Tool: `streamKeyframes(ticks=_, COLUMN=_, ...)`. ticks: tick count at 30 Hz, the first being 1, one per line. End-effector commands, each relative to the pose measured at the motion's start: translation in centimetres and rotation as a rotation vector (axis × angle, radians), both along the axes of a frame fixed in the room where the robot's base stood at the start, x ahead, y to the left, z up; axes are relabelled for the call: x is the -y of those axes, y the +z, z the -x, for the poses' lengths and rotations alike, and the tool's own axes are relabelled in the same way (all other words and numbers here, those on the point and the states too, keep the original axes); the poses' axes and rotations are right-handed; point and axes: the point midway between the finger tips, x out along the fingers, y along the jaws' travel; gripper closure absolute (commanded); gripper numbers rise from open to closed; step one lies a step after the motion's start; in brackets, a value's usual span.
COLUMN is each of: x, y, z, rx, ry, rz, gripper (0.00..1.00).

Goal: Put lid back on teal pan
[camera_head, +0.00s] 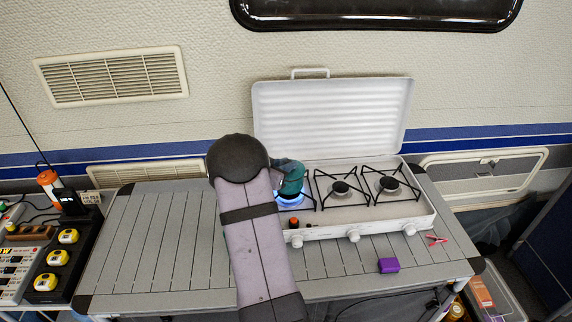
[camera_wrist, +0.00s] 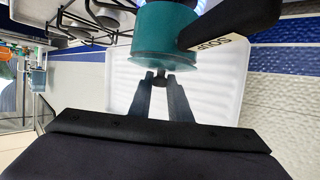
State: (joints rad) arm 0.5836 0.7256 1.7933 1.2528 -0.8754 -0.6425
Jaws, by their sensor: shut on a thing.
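The teal pan (camera_head: 292,180) sits over the lit left burner, partly hidden by my arm. In the wrist view the pan (camera_wrist: 164,38) appears upside down, with its black handle (camera_wrist: 235,22) reaching to the right. My gripper (camera_wrist: 160,84) is shut on the small dark knob of the teal lid (camera_wrist: 163,62). The lid is at the pan's mouth, close against the rim. I cannot tell whether it is fully seated. In the head view my gripper is hidden behind my arm.
The white stove (camera_head: 380,222) has its cover (camera_head: 335,115) raised behind it, and blue flame (camera_head: 283,200) burns under the pan. Two other burners hold nothing. A purple item (camera_head: 388,265) and a red clip (camera_head: 437,240) lie on the grey slatted table (camera_head: 150,240), clear at left.

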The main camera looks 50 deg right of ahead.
Motion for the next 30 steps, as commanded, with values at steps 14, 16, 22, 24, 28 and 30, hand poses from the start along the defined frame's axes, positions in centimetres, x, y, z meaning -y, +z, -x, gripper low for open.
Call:
streamKeyframes(ticks=14, x=0.0, y=-0.8, z=0.0, rx=0.0, ry=0.0, rz=0.0, gripper=0.64)
streamKeyframes(ticks=16, x=0.0, y=-0.7, z=0.0, rx=0.0, ry=0.0, rz=0.0, gripper=0.64)
streamKeyframes(ticks=22, x=0.0, y=-0.4, z=0.0, rx=0.0, ry=0.0, rz=0.0, gripper=0.64)
streamKeyframes(ticks=24, x=0.0, y=0.0, z=0.0, rx=0.0, ry=0.0, rz=0.001, gripper=0.64)
streamKeyframes(ticks=28, x=-0.9, y=0.5, z=0.0, rx=0.001, ry=0.002, rz=0.0, gripper=0.64)
streamKeyframes(ticks=30, x=-2.0, y=0.9, z=0.0, rx=0.002, ry=0.004, rz=0.001, gripper=0.64)
